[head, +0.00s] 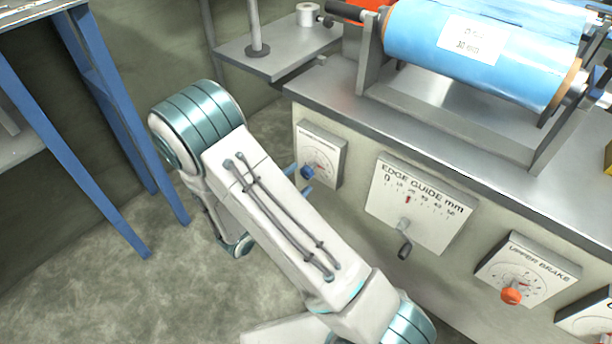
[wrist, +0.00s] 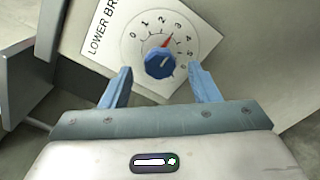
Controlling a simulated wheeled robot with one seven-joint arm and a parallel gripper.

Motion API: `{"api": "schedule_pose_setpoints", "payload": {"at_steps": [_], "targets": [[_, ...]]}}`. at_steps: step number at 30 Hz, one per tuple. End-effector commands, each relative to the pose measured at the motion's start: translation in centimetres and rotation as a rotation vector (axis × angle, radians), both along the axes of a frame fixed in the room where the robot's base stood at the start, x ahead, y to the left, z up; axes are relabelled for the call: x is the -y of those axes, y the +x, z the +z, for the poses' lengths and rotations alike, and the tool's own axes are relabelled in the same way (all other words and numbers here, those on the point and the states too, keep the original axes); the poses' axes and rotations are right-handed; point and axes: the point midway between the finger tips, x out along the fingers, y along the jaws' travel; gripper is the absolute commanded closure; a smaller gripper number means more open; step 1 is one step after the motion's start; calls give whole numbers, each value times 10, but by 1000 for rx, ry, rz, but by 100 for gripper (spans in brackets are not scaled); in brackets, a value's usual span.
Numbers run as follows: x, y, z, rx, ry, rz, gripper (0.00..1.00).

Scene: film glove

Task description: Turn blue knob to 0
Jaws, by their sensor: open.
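The blue knob (wrist: 160,64) sits on a white dial plate (wrist: 124,30) labelled "LOWER BR…", the rest of the label cut off. A red pointer above the knob points between 2 and 3, seemingly nearer 3. In the head view the blue knob (head: 307,171) shows low on its panel, beside my blue fingertips (head: 298,180). My gripper (wrist: 161,76) is open in the wrist view, one finger on each side of the knob. Gaps show between the fingers and the knob. I cannot tell how deep the fingertips reach alongside it.
To the right on the cabinet front are the edge guide panel (head: 420,204) with a dark handle, and the upper brake panel (head: 528,270) with an orange knob (head: 511,296). A blue film roll (head: 470,50) rests on top. A blue-legged table (head: 100,110) stands left.

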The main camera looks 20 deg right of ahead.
Motion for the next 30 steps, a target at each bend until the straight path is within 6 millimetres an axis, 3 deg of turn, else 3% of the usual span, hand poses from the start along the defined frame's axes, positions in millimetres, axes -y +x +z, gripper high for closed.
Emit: {"api": "schedule_pose_setpoints", "payload": {"at_steps": [7,19,20,24,30], "targets": [[29,20,-1,0,0,-2,45],[35,25,0,-1,0,-1,45],[35,25,0,-1,0,-1,50],[35,25,0,-1,0,-1,89],[33,25,0,-4,-2,1,89]]}}
